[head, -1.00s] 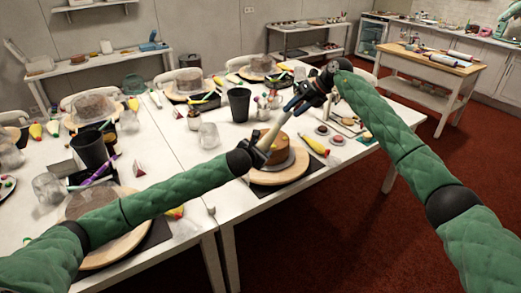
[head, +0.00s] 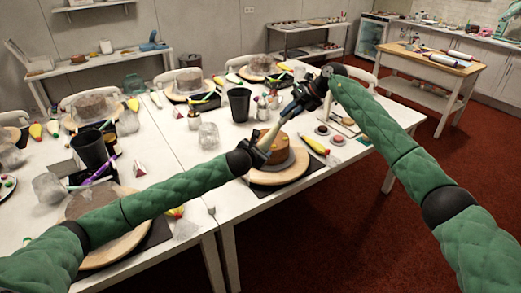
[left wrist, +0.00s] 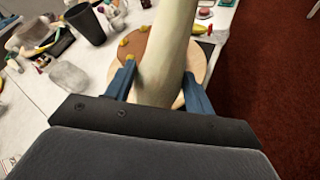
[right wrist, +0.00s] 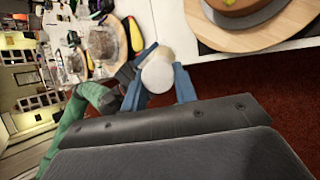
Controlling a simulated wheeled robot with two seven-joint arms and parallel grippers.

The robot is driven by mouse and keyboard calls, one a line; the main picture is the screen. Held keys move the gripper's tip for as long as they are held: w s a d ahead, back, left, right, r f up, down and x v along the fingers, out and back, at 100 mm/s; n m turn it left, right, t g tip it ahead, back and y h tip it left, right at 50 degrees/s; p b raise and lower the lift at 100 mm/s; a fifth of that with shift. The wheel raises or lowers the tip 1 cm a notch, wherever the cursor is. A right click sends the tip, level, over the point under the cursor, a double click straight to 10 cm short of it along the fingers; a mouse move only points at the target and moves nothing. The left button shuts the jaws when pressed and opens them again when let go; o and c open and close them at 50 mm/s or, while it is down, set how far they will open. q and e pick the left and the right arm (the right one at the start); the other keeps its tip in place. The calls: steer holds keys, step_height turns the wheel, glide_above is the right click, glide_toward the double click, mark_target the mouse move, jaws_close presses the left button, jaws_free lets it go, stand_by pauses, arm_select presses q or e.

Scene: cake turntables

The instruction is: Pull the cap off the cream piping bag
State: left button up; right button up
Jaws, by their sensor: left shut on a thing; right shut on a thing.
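The cream piping bag (head: 270,134) is pale and long. It is held tilted above the front cake at the table's edge. My left gripper (head: 262,143) is shut on its lower part; the bag also fills the space between the blue fingers in the left wrist view (left wrist: 166,55). My right gripper (head: 288,110) is at the bag's upper end, with its fingers shut around a pale round end piece, apparently the cap (right wrist: 158,74). Whether the cap is still joined to the bag cannot be told, since the fingers hide the joint.
A brown cake (head: 272,151) on a wooden turntable (head: 258,178) is just beneath the grippers. A yellow piping bag (head: 315,145) lies to its right. A dark cup (head: 239,105) and a clear glass (head: 208,136) stand behind and left.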

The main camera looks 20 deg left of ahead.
steer(key=shift+r, duration=0.1)
steer(key=shift+w+d+r, duration=0.3)
steer(key=shift+d+r, duration=0.15)
steer(key=shift+r, duration=0.3)
steer(key=shift+w+d+r, duration=0.35)
steer(key=shift+d+r, duration=0.1)
steer(key=shift+r, duration=0.25)
steer(key=shift+w+d+r, duration=0.3)
steer(key=shift+d+r, duration=0.15)
steer(key=shift+r, duration=0.3)
